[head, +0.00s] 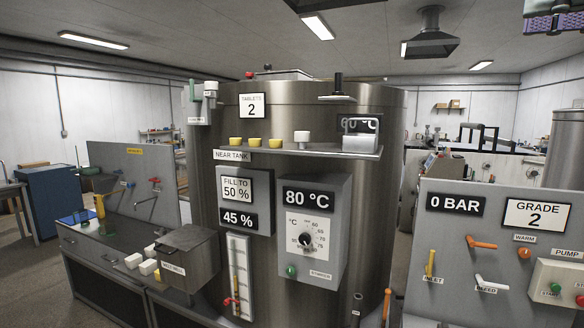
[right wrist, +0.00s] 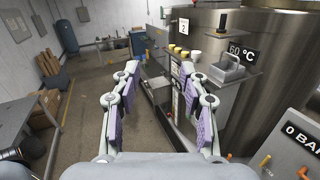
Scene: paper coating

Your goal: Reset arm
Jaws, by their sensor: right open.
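My right gripper (head: 553,14) shows only in part at the top right corner of the head view, high above the panels. In the right wrist view my right gripper (right wrist: 161,72) has its two purple-padded fingers spread apart, with nothing between them. It is in free air, apart from the large steel tank (head: 390,125). The tank also shows in the right wrist view (right wrist: 285,55). My left gripper is in neither view.
The tank's shelf (head: 275,150) holds yellow cups (head: 253,142), a white cup (head: 302,137) and a metal scoop-like container (head: 360,142). A control panel (head: 450,240) stands right. A bench (head: 90,245) stands left. Open floor (right wrist: 85,120) lies left in the right wrist view.

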